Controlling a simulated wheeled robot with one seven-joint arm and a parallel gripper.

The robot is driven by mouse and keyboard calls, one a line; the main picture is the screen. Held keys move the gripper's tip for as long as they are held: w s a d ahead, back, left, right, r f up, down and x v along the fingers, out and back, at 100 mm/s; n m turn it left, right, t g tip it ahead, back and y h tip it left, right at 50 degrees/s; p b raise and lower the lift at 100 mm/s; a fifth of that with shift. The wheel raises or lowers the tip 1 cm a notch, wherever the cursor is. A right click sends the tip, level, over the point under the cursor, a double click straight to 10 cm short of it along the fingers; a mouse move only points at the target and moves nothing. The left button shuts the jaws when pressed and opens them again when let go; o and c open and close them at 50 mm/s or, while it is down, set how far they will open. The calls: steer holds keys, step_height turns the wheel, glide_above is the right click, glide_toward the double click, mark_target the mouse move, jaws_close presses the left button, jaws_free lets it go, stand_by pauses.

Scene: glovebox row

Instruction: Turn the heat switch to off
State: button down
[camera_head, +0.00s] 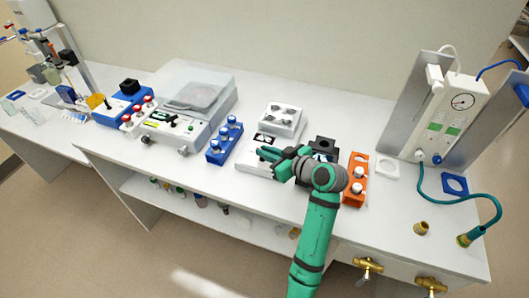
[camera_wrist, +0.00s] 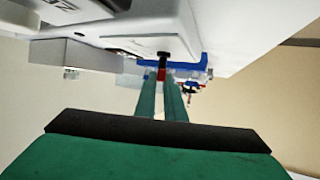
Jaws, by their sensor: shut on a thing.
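The white heating unit (camera_head: 255,165) stands on the bench at middle, with a pale block with round wells (camera_head: 281,117) at its back. My gripper (camera_head: 268,157) reaches in from the right along the unit's front and hides part of it. In the wrist view the unit's white body (camera_wrist: 120,25) fills the top. A small black switch (camera_wrist: 163,55) sticks out of it toward my fingertips (camera_wrist: 162,82). My fingers are close together and shut on this heat switch. Its exact setting cannot be read.
A blue rack with vials (camera_head: 225,142) stands left of the unit, and an orange rack (camera_head: 355,180) stands right of it. A black-topped item (camera_head: 323,145) is close behind my wrist. A balance-like device (camera_head: 190,115) stands farther left. Gas valves (camera_head: 368,268) stick out at the front right.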

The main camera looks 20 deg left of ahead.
steer(key=shift+f+n+g, duration=0.1)
steer(key=shift+n+g, duration=0.4)
steer(key=shift+g, duration=0.1)
steer(key=c, duration=1.8)
jaws_free()
steer(key=shift+c, duration=0.2)
steer(key=shift+d, duration=0.15)
steer(key=v, duration=1)
steer(key=shift+d, duration=0.4)
steer(key=shift+d, duration=0.1)
steer(key=shift+s, duration=0.1)
